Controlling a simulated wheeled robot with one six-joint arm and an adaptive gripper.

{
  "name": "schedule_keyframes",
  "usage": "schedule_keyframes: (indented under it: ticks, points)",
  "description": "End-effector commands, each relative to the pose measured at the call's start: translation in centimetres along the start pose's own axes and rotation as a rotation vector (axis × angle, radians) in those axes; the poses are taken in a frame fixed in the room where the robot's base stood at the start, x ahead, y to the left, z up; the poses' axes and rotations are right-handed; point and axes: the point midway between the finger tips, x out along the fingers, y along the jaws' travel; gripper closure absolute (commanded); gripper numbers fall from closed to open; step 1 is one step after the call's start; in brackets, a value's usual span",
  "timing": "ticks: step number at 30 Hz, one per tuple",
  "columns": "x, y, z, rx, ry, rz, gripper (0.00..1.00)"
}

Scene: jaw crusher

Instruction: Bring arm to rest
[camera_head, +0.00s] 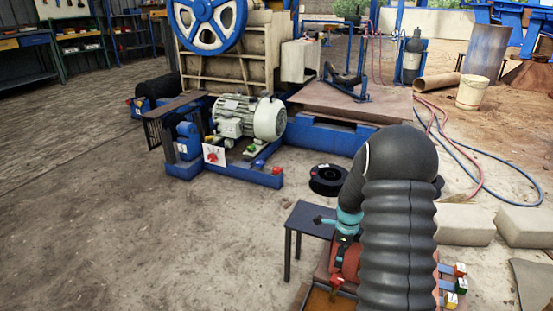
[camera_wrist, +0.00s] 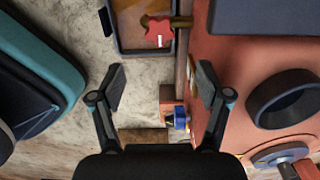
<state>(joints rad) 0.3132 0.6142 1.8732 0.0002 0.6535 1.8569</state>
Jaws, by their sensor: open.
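My arm is bent over at the lower right of the head view, its dark ribbed sleeve hiding much of what lies behind it. My gripper (camera_wrist: 163,86) shows in the wrist view with its two dark fingers wide apart and nothing between them. It points down over a tray (camera_wrist: 122,48) with a red tag-like piece (camera_wrist: 158,31) in it. The tray's edge also shows low in the head view (camera_head: 318,301). In the head view the gripper is partly hidden beside my arm, and its fingertips are hard to make out.
A red-orange surface (camera_wrist: 245,85) with a black ring (camera_wrist: 284,97) lies right of the gripper. A small dark table (camera_head: 313,220) stands close left of my arm. The motor (camera_head: 250,117) and concrete blocks (camera_head: 465,224) are farther off. The left floor is clear.

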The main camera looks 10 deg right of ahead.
Motion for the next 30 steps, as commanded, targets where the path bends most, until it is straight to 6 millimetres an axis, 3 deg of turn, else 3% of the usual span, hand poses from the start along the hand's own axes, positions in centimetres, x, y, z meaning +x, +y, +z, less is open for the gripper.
schedule_keyframes:
  ticks: [7,11,14,17,21,30]
  points:
    - [0.1,0.6,-0.2,-0.259,0.004,0.023,0.24]
    - [0.9,2.9,-0.9,-0.505,0.003,0.088,0.24]
    - [0.3,4.8,-1.4,-0.693,-0.007,0.122,0.24]
    - [-2.0,6.8,-1.6,-0.893,-0.02,0.132,0.24]
    - [-6.6,9.9,-1.6,-1.18,-0.033,0.118,0.24]
    - [-15.8,16.2,-1.3,-1.64,-0.016,0.033,0.24]
